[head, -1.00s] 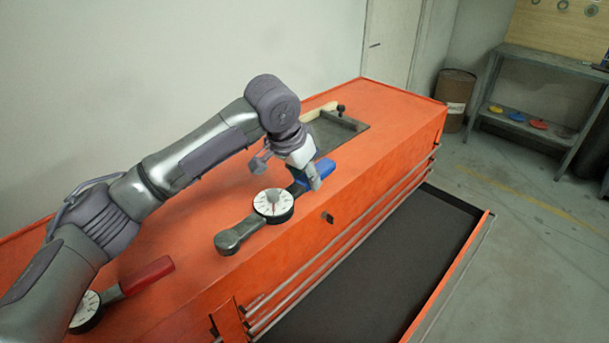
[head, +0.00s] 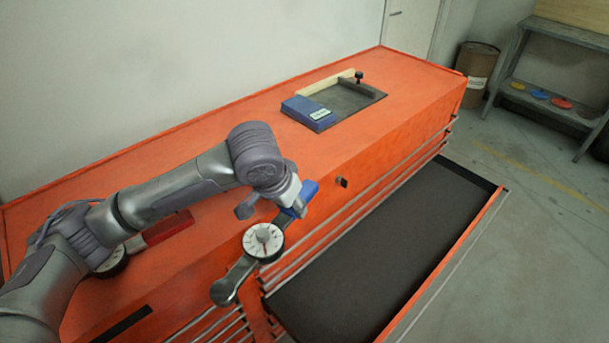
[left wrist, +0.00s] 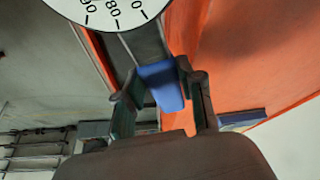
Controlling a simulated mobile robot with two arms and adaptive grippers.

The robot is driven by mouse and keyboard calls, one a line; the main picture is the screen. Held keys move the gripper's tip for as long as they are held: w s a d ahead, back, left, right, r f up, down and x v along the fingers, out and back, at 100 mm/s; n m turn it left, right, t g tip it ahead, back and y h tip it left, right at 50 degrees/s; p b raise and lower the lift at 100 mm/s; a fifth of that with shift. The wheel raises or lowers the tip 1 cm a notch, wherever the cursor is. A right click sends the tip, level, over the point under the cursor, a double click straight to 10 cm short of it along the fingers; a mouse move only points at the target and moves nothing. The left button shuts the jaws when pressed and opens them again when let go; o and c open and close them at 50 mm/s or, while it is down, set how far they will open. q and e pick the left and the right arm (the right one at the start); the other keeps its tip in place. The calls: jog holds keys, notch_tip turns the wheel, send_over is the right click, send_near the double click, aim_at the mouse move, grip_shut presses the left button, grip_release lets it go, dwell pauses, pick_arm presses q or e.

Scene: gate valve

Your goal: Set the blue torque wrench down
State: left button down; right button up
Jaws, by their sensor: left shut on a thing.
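The blue torque wrench has a blue handle (head: 308,193), a white dial (head: 263,241) and a grey head (head: 225,292). My left gripper (head: 294,200) is shut on its blue handle. In the left wrist view the gripper's fingers (left wrist: 163,95) stand on both sides of the blue handle (left wrist: 162,86), with part of the dial (left wrist: 110,10) at the top. In the head view the wrench overlaps the front edge of the orange cabinet top (head: 350,150); its exact height is hard to tell. My right gripper is not in view.
A red-handled wrench (head: 165,228) lies on the cabinet top, partly behind my left arm. A blue box (head: 308,113) and a dark tray (head: 355,108) sit farther back. An open drawer (head: 390,250) with a dark, empty floor extends at the front right.

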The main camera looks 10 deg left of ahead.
pick_arm(q)
jog(key=s+a+f+n, duration=0.2)
jog(key=s+a+f, duration=0.1)
jog(key=s+f, duration=0.4)
jog(key=s+a+f+n+y, duration=0.1)
jog(key=s+a+f+n, duration=0.1)
jog(key=s+a+f, duration=0.2)
jog(key=shift+s+f, duration=1.55)
jog(key=shift+s, duration=1.6)
